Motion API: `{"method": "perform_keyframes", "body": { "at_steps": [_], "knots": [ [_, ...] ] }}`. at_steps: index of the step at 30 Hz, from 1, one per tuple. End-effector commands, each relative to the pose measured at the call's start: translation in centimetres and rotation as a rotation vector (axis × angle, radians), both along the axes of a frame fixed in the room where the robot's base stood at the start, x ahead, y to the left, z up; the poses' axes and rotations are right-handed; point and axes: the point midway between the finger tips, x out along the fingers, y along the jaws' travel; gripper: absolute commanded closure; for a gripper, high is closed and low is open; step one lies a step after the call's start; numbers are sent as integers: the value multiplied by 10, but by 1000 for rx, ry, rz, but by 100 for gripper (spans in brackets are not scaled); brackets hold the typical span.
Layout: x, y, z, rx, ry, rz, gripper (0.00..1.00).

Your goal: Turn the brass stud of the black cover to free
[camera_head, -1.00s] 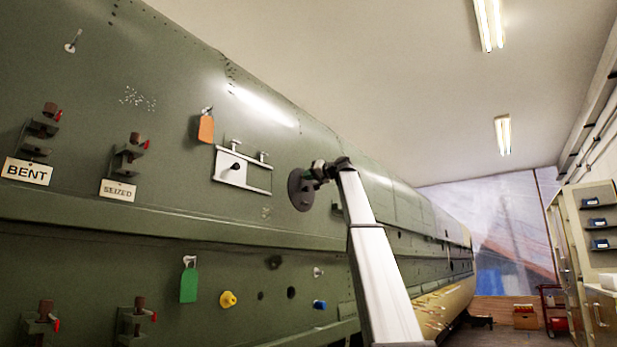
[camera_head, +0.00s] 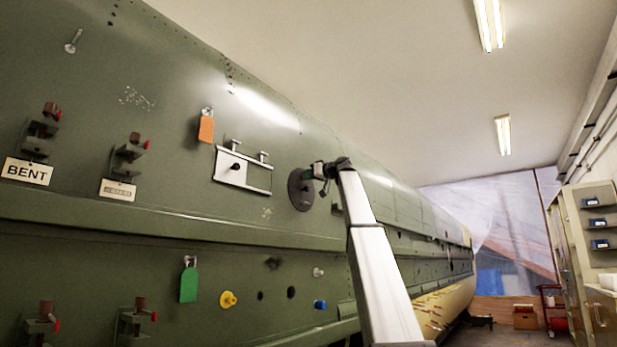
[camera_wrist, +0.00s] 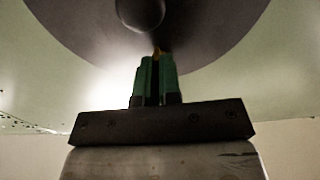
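The black cover (camera_head: 301,189) is a dark round disc on the green fuselage skin, right of the white latch plate. It fills the top of the wrist view (camera_wrist: 215,35), with a round dark knob (camera_wrist: 140,12) on its face. A small bit of the brass stud (camera_wrist: 158,51) shows at my fingertips, below the knob. My gripper (camera_wrist: 156,60) has green fingers close together with a narrow dark gap between them. In the head view my gripper (camera_head: 322,171) is in front of the cover's upper right. The fingers hide most of the stud; whether they grip it is unclear.
The white plate (camera_head: 243,170) with pins and an orange tag (camera_head: 206,129) are left of the cover. Brackets with a BENT label (camera_head: 27,172) are farther left. A green tag (camera_head: 188,284), yellow knob (camera_head: 228,299) and blue plug (camera_head: 320,304) are below the ledge.

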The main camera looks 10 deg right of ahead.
Motion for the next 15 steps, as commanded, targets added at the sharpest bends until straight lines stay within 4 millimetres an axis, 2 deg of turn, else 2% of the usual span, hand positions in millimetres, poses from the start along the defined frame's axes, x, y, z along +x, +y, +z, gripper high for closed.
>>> {"method": "perform_keyframes", "body": {
  "at_steps": [9,12,15],
  "knots": [
    [0,-1,0,-1,-1,-2,100],
    [0,-1,0,-1,-1,-2,69],
    [0,0,0,-1,-1,-2,69]
  ]
}}
